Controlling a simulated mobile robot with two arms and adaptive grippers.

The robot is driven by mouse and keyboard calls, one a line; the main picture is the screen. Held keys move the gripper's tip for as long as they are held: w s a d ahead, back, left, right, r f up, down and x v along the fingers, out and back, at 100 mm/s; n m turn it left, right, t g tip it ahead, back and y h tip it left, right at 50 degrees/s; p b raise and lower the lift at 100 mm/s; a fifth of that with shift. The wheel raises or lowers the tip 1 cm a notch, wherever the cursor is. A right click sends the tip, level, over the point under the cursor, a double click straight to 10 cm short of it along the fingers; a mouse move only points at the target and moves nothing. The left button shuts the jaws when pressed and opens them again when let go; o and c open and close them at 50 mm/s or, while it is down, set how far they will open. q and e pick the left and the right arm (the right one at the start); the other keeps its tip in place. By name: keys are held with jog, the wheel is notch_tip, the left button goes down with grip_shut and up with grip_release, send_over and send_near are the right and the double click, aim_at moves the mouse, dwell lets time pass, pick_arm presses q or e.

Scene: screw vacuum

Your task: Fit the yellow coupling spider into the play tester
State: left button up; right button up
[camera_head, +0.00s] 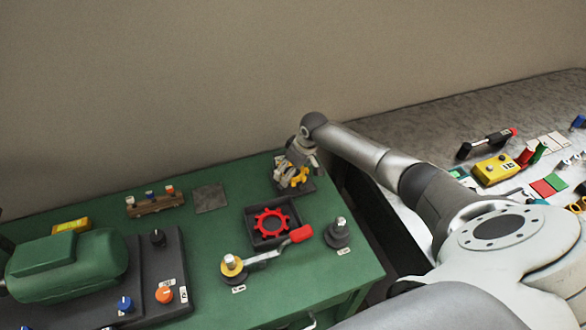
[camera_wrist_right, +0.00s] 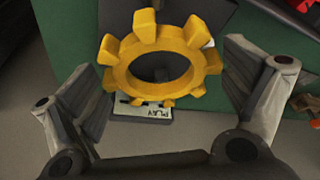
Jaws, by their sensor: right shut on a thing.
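The yellow coupling spider (camera_wrist_right: 123,68) is a toothed ring with an open centre. It lies between the fingers of my right gripper (camera_wrist_right: 160,100), which is shut on it. The play tester (camera_wrist_right: 215,12) is a dark block behind the spider, with a label reading PLAY (camera_wrist_right: 155,113) at its edge. The spider covers much of the tester, and I cannot tell whether the two touch. In the head view my right gripper (camera_head: 294,172) is over the green bench's far right corner, with the spider (camera_head: 299,178) at the dark tester (camera_head: 305,188). My left gripper is out of view.
A red toothed ring (camera_head: 258,221) sits in a black tray (camera_head: 255,241) nearer the front. A grey plate (camera_head: 210,198) lies to the left. The wall is behind.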

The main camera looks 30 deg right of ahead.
pick_arm(q)
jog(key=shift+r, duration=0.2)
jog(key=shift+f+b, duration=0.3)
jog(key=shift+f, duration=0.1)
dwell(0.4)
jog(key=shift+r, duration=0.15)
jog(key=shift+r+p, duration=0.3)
jog(key=shift+p, duration=0.15)
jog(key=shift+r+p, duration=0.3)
dwell(2.3)
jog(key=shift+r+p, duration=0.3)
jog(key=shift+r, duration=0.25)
dwell(2.3)
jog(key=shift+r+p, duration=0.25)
jog(key=shift+p, duration=0.25)
dwell(0.5)
